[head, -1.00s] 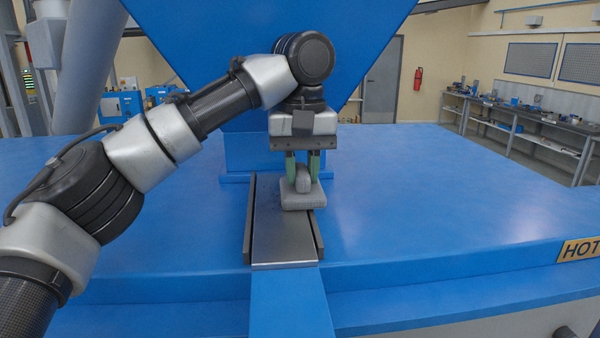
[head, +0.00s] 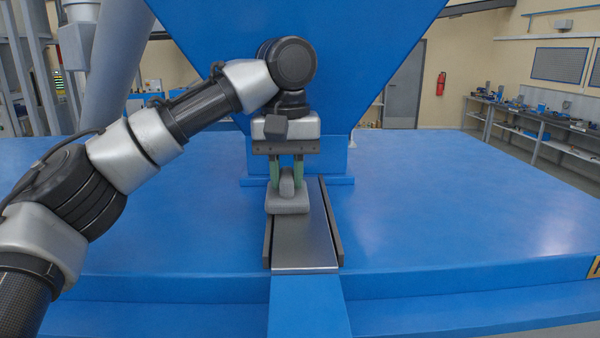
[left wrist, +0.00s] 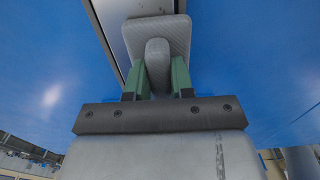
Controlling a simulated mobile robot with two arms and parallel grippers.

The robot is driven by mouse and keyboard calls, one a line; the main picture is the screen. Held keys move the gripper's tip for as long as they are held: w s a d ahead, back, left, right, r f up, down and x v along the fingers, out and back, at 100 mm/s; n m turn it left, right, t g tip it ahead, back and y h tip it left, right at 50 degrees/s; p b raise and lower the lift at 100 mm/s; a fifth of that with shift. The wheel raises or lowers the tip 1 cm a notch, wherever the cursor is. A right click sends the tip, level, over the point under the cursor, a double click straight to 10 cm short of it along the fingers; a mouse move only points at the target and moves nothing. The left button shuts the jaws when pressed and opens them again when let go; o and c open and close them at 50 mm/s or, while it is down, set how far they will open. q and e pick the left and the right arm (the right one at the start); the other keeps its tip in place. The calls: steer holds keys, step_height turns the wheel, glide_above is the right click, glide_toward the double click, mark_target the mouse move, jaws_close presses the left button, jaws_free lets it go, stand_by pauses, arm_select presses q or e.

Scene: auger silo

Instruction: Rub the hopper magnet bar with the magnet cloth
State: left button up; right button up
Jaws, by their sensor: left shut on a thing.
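The magnet cloth is a grey ribbed pad (head: 285,205) with a rounded grip on top. My left gripper (head: 287,178) points down with its green fingers shut on that grip. The hopper magnet bar appears to be the dark grey flat strip (head: 309,240) lying between low black rails before the hopper. The pad is at the strip's left side, over its left rail, and appears to be touching it; its underside is hidden. The left wrist view shows the pad (left wrist: 175,25) between the fingers and part of the strip (left wrist: 112,25) beside it. My right gripper is not in view.
The blue hopper (head: 375,60) rises right behind the gripper. The blue deck (head: 440,210) is clear on both sides of the strip. A blue ledge (head: 308,305) runs forward from its front end. A workbench (head: 530,125) stands far off at the right.

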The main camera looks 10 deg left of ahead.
arm_select(q)
steer(key=shift+s+a+f, duration=0.1)
steer(key=shift+s+a, duration=0.15)
steer(key=shift+a, duration=0.55)
steer(key=shift+w+a, duration=0.2)
steer(key=shift+w, duration=0.9)
steer(key=shift+d, duration=0.4)
steer(key=shift+w+d, duration=0.25)
steer(key=shift+d, duration=0.45)
steer(key=shift+w+d, duration=0.25)
steer(key=shift+d, duration=0.4)
steer(key=shift+w+d+f, duration=0.1)
steer(key=shift+w+d, duration=0.1)
steer(key=shift+d, duration=0.6)
steer(key=shift+w+d, duration=0.15)
steer(key=shift+d, duration=0.65)
